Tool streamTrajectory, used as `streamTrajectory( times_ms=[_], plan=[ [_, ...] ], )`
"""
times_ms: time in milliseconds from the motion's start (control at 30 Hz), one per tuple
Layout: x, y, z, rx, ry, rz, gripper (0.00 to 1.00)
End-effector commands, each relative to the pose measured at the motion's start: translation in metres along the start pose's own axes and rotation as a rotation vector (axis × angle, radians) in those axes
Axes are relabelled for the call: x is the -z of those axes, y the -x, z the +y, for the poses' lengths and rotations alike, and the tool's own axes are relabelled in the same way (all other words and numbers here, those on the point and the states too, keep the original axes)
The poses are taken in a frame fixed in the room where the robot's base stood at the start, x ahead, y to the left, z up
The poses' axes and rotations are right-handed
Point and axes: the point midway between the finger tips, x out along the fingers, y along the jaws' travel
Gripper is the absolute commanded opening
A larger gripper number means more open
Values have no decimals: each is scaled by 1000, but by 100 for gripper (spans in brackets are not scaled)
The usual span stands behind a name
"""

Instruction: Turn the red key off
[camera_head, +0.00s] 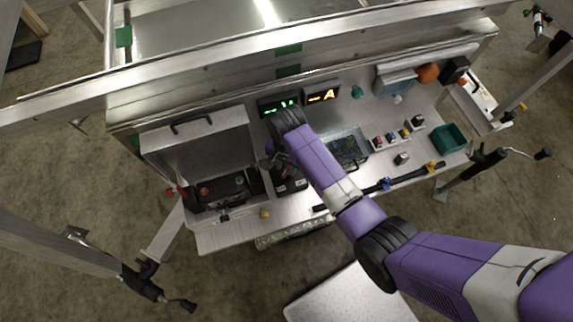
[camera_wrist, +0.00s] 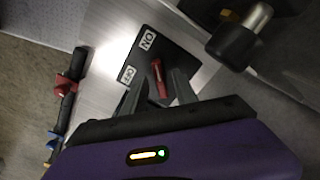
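The red key (camera_wrist: 157,80) stands in a black plate (camera_wrist: 172,52) in the wrist view. The plate carries a white ON label (camera_wrist: 148,40) and a white OFF label (camera_wrist: 128,74), both seen rotated. I cannot tell which label the key points to. My gripper (camera_wrist: 157,84) is open, with one dark finger on each side of the key and a visible gap to it. In the head view, my gripper (camera_head: 279,160) hangs over the black plate (camera_head: 289,184) on the panel, and the key itself is not clear there.
A metal cylinder with a black base (camera_wrist: 238,38) stands close to the plate. An open-lidded box (camera_head: 222,190) is left of my gripper. Lit displays (camera_head: 322,96) sit behind, and a green bin (camera_head: 448,139) is at the right.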

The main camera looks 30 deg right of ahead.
Motion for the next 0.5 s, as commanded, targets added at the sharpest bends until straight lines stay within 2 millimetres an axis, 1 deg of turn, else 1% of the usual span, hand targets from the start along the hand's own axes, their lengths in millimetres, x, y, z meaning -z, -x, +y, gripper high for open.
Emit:
streamTrajectory(
  times_ms=[167, 200, 267, 300, 367, 500],
  plan=[
    [0, 0, 0, 1, 0, 0, 35],
    [0, 0, 0, 1, 0, 0, 31],
    [0, 0, 0, 1, 0, 0, 19],
    [0, 0, 0, 1, 0, 0, 11],
    [0, 0, 0, 1, 0, 0, 0],
    [0, 0, 0, 1, 0, 0, 0]
  ],
)
